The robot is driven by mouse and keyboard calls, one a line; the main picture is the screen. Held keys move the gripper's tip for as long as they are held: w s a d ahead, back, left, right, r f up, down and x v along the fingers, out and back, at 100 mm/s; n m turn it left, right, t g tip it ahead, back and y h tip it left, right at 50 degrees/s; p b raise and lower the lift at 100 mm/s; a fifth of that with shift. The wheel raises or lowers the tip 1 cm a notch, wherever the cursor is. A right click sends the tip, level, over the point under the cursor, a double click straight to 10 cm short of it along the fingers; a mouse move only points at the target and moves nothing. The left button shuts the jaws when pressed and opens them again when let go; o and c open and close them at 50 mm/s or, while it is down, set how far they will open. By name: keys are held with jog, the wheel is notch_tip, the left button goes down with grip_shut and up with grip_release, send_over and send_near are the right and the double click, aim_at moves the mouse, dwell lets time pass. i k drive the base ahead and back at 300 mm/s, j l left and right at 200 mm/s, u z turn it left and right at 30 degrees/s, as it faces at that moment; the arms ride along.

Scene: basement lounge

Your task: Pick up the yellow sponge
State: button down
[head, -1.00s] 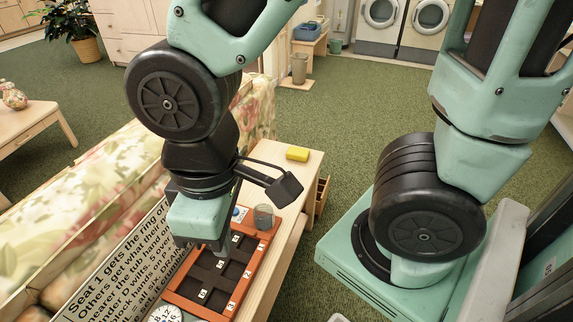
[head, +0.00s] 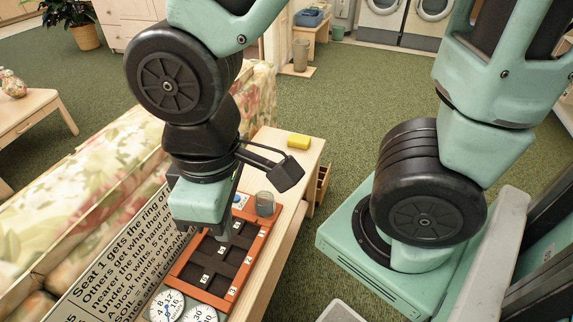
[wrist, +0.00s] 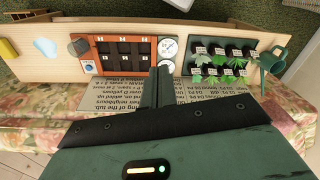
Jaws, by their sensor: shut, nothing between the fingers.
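The yellow sponge (head: 299,141) lies flat on the bare far end of the long narrow wooden table (head: 272,135). In the wrist view the sponge (wrist: 9,49) is at the far left edge, partly cut off. My gripper (wrist: 158,88) is shut and empty. Its fingers point down over the table near the orange tray and the printed sheet, well away from the sponge. In the head view my gripper (head: 224,236) is partly hidden by my wrist, above the tray.
White dials (wrist: 168,48), potted seedlings (wrist: 215,62) and a green watering can (wrist: 273,60) are farther right. A floral sofa (head: 125,155) runs alongside.

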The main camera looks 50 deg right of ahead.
aim_at(299, 141)
jog(key=i+l+u, duration=0.15)
jog(key=l+u, duration=0.35)
jog(key=l, duration=0.65)
jog(key=l+u, duration=0.45)
jog(key=l, duration=0.7)
